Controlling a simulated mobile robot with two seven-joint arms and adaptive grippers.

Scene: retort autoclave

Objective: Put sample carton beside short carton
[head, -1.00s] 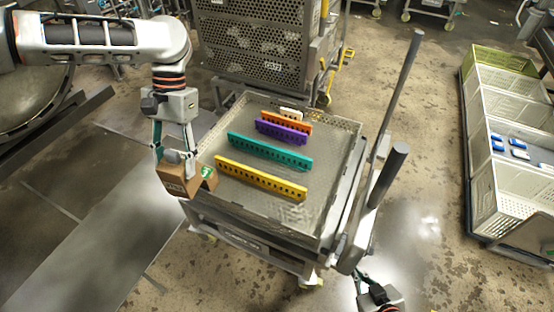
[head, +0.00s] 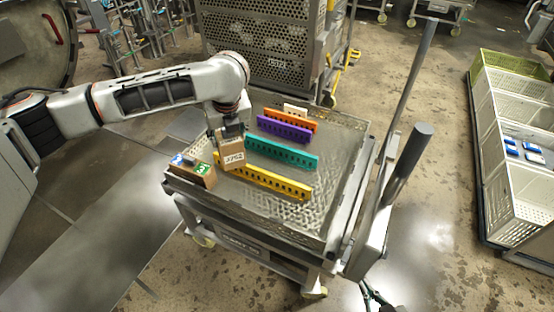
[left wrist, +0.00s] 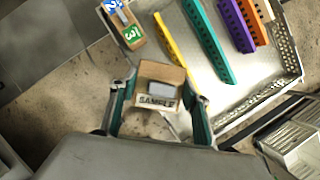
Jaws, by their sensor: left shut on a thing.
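The sample carton (head: 233,158) is a brown open box with a printed label. In the left wrist view it (left wrist: 160,75) reads "SAMPLE" and has a pale grey thing inside. My left gripper (head: 230,137) is shut on it, with its teal fingers on either side, near the yellow strip; its height above the tray is unclear. Another brown carton (head: 196,178), with blue and green numbered pieces, is at the tray's left edge, just left of the held carton; it also shows in the left wrist view (left wrist: 124,24). My right gripper (head: 372,293) is barely visible at the bottom edge.
Yellow (head: 272,182), teal (head: 283,153), purple (head: 284,129) and orange (head: 290,119) perforated strips stand on the perforated metal tray (head: 325,180). Bare tray lies to their right. Grey posts (head: 408,165) rise at the tray's right. Crates (head: 512,200) stand far right.

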